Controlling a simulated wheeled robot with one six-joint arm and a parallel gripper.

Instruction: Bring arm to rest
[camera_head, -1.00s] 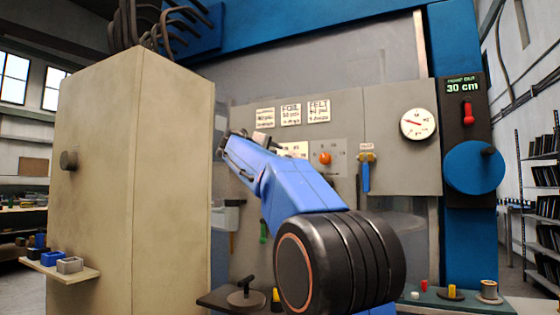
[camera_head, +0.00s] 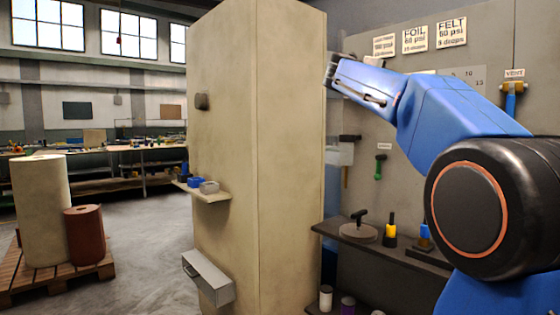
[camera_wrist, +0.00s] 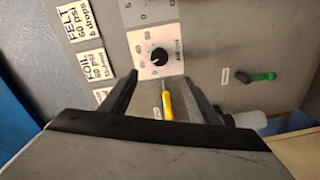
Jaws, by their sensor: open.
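My blue arm (camera_head: 430,110) reaches up and to the left in the head view, in front of the grey panel. My gripper (camera_head: 330,70) is at its far end, close to the edge of the tall beige cabinet (camera_head: 230,110). In the wrist view my gripper (camera_wrist: 160,78) has its two dark fingers spread apart with nothing held between them. A black dial knob (camera_wrist: 159,56) on a white plate and a yellow handle (camera_wrist: 167,106) show beyond the fingers. I cannot tell how far away they are.
A green-handled lever (camera_head: 378,167) and a blue vent lever (camera_head: 510,102) are on the panel. A dark shelf (camera_head: 330,228) holds several small tools below my arm. A small shelf (camera_head: 212,195) and a grey box (camera_head: 207,277) jut from the cabinet. Floor (camera_head: 140,255) is open at left.

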